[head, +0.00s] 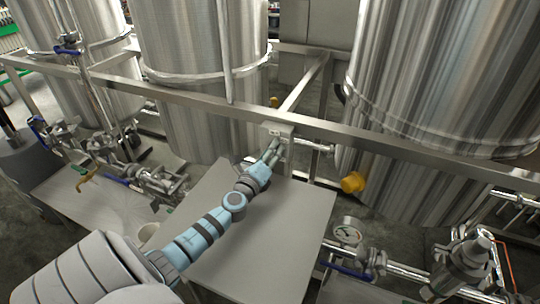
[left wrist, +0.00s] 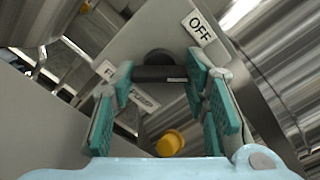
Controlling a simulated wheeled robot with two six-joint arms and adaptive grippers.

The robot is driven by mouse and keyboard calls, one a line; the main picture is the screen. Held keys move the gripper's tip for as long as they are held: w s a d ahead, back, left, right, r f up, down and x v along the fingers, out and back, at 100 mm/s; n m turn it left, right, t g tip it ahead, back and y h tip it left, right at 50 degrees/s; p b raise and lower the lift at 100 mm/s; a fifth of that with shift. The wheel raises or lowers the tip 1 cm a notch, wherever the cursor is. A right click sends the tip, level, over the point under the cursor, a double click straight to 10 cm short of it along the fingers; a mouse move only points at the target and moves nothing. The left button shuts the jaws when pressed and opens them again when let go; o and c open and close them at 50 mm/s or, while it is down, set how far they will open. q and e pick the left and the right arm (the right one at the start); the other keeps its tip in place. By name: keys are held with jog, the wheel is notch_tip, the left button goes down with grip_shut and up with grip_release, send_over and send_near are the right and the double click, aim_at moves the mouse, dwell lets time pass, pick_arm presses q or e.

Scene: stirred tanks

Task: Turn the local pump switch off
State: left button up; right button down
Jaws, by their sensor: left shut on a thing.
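The local pump switch is a small grey box (head: 278,130) on the steel frame rail in the head view. In the left wrist view its dark knob (left wrist: 160,73) has a bar handle lying across the picture, with a small pale mark near its right end. A white OFF label (left wrist: 203,28) sits above and right of the knob. Another label (left wrist: 144,98) below is partly hidden by a finger. My left gripper (head: 272,151) reaches the box, and its green-padded fingers (left wrist: 163,85) are shut on the knob, one side at each end.
Large steel tanks (head: 200,100) stand behind the rail (head: 375,140). A grey tabletop (head: 260,245) lies under my left arm. A yellow part (head: 353,182) shows right of the switch. Pipes, a gauge (head: 347,231) and valves fill the lower right.

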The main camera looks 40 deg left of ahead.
pick_arm(q)
jog(key=n+b, duration=0.1)
jog(key=n, duration=0.3)
jog(key=shift+f+b, duration=0.1)
jog(key=shift+b, duration=0.25)
jog(key=shift+n+b, duration=0.8)
jog(key=shift+n, duration=1.4)
jog(key=o, duration=1.2)
jog(key=shift+c, duration=0.2)
jog(key=shift+s, duration=0.15)
jog(key=v, duration=1.2)
